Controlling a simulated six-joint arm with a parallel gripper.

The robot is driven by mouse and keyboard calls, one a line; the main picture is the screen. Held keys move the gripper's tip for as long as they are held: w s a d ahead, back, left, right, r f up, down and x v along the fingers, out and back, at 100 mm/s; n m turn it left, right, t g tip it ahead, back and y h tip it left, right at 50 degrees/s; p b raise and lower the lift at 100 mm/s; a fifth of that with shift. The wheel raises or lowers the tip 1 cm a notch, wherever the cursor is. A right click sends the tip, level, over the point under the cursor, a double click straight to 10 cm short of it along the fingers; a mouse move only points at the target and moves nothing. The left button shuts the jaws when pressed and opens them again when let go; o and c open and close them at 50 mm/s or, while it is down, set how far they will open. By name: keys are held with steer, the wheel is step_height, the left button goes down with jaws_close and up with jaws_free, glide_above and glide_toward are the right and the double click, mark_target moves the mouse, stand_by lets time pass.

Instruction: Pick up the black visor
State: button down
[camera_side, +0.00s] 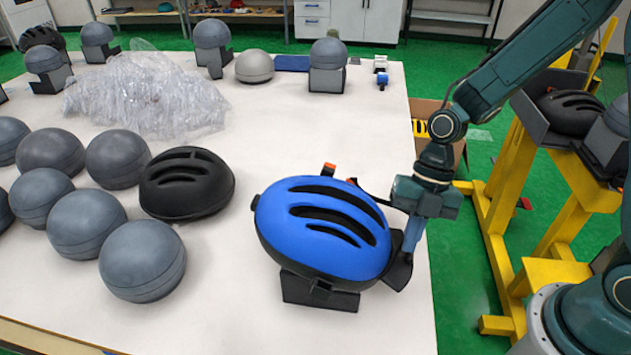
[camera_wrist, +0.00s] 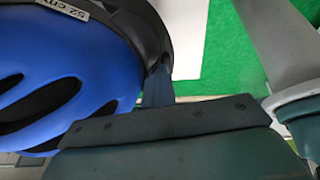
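A blue helmet (camera_side: 322,226) with black slots sits on a black stand (camera_side: 318,292) on the white table. A black curved piece, which looks like the visor (camera_side: 398,268), is at the helmet's right edge. In the wrist view, a black curved band (camera_wrist: 148,30) runs along the blue shell (camera_wrist: 60,75), near a "52 cm" label. My gripper (camera_side: 411,238) points down at the helmet's right side, against or very close to this black piece. In the wrist view a narrow blue-grey finger (camera_wrist: 158,88) meets the band's lower end. The finger gap is hidden.
A black helmet (camera_side: 186,184) and several grey head forms (camera_side: 143,260) fill the table's left. Clear plastic wrap (camera_side: 145,95) lies behind. A yellow frame (camera_side: 510,190) stands beyond the table's right edge. Bare table lies in front of the blue helmet.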

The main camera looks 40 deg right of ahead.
steer(key=shift+c, duration=2.2)
jaws_free()
steer(key=shift+w+r, duration=0.1)
steer(key=shift+r, duration=0.05)
steer(key=v, duration=1.3)
steer(key=shift+d+r, duration=0.15)
steer(key=shift+r, duration=0.1)
steer(key=shift+c, duration=0.2)
